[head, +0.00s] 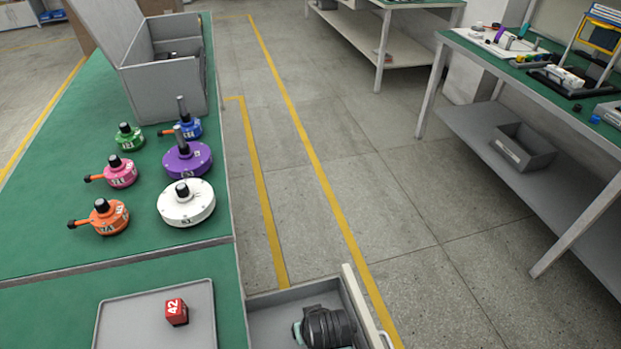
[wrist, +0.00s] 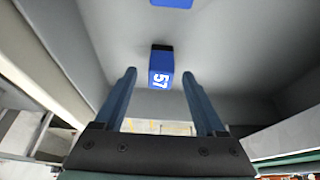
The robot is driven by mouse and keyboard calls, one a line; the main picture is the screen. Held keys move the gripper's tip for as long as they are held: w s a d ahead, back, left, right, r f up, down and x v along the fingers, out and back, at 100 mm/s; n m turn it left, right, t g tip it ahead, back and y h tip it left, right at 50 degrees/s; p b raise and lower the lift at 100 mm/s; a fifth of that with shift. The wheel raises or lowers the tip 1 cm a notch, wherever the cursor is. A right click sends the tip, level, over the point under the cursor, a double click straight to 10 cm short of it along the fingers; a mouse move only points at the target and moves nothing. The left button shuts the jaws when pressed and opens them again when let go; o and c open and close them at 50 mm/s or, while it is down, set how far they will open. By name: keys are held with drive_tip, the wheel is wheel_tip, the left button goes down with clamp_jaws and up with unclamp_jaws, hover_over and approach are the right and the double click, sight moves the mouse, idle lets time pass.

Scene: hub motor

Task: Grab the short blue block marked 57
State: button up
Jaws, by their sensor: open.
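The short blue block marked 57 (wrist: 160,72) shows in the wrist view on a grey floor, with a dark far end and white digits. My gripper (wrist: 159,78) is open, its two blue-grey fingers apart on either side of the block in the picture. I cannot tell whether they touch it; nothing is clearly held. In the head view, a dark part of my arm (head: 327,327) is over the open drawer (head: 268,318), and the block is not visible there. A second blue block (wrist: 172,3) is partly cut off at the top of the wrist view.
Drawer walls stand close around my gripper. A grey tray (head: 122,322) with a red block marked 42 (head: 177,311) lies on the green bench. Several colored hub motors stand farther back, beside a grey open box (head: 165,90).

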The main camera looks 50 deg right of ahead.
drive_tip(key=shift+w+d+f, duration=0.1)
drive_tip(key=shift+w+f, duration=0.15)
drive_tip(key=shift+f, duration=0.35)
clamp_jaws()
